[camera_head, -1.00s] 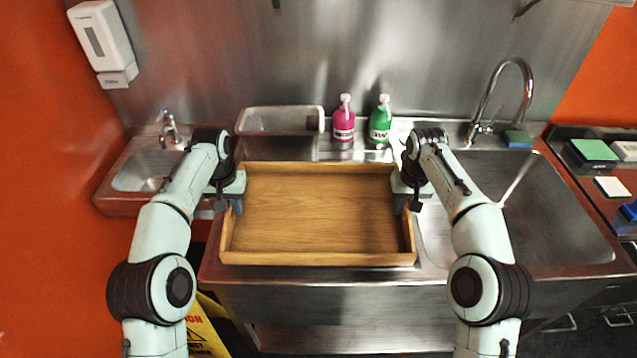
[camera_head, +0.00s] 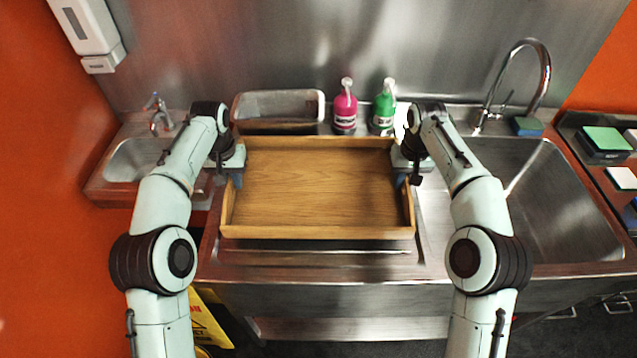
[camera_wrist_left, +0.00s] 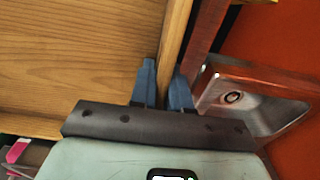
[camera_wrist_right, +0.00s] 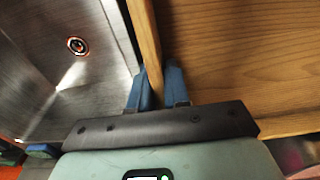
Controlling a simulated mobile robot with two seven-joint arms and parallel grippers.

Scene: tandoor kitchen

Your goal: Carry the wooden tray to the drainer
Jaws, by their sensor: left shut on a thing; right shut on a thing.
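The wooden tray (camera_head: 316,190) is empty and looks level. It is held between my two arms over the ribbed steel drainer (camera_head: 316,258), whose front strip shows below the tray's near wall. I cannot tell whether the tray touches the drainer. My left gripper (camera_head: 232,178) is shut on the tray's left wall; in the left wrist view its blue fingers (camera_wrist_left: 163,85) sit on either side of that wall. My right gripper (camera_head: 404,180) is shut on the right wall; its fingers (camera_wrist_right: 155,88) straddle it in the right wrist view. Most of the drainer is hidden under the tray.
A pink bottle (camera_head: 345,108) and a green bottle (camera_head: 384,108) stand behind the tray, beside a grey bin (camera_head: 278,108). A large basin (camera_head: 560,200) with a tall tap (camera_head: 540,75) lies right. A small basin (camera_head: 140,158) lies left.

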